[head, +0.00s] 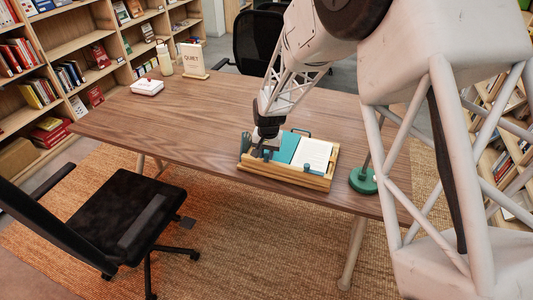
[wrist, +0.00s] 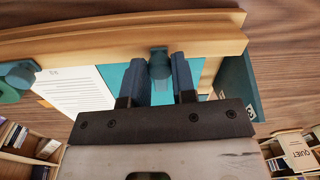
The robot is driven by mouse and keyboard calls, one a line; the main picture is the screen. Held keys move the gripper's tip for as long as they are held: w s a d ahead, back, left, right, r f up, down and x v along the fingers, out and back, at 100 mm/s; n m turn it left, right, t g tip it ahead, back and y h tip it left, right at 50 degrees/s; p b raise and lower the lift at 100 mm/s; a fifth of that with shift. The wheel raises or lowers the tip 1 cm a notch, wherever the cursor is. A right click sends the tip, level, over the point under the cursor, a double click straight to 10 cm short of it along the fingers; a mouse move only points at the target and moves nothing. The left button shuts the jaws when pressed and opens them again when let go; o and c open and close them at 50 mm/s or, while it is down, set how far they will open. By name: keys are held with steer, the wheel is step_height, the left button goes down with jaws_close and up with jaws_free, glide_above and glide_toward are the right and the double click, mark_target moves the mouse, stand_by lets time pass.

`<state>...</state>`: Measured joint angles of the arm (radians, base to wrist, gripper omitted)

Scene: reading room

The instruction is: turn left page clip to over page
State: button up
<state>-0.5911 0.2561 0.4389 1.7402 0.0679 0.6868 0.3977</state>
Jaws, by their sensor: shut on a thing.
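A wooden book stand (head: 314,181) on the desk holds an open book with a teal left side (head: 287,146) and a white right page (head: 314,152). My gripper (head: 262,150) reaches down over the left front part of the stand. In the wrist view, the gripper (wrist: 159,74) has its two dark blue fingers on either side of the teal left page clip (wrist: 158,62), shut on it. The clip stands at the wooden front ledge (wrist: 90,46), in front of the teal surface. How far the clip lies over the page is partly hidden by my fingers.
A green round base (head: 362,181) stands just right of the stand. A "QUIET" sign (head: 192,57), a bottle (head: 164,60) and a white box (head: 147,87) stand at the desk's far left. The middle of the desk (head: 185,120) is clear. A black chair (head: 115,210) is in front.

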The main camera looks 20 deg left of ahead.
steer(key=o, duration=0.9)
steer(key=shift+r, duration=0.15)
steer(key=shift+d+r, duration=0.2)
steer(key=shift+r, duration=3.55)
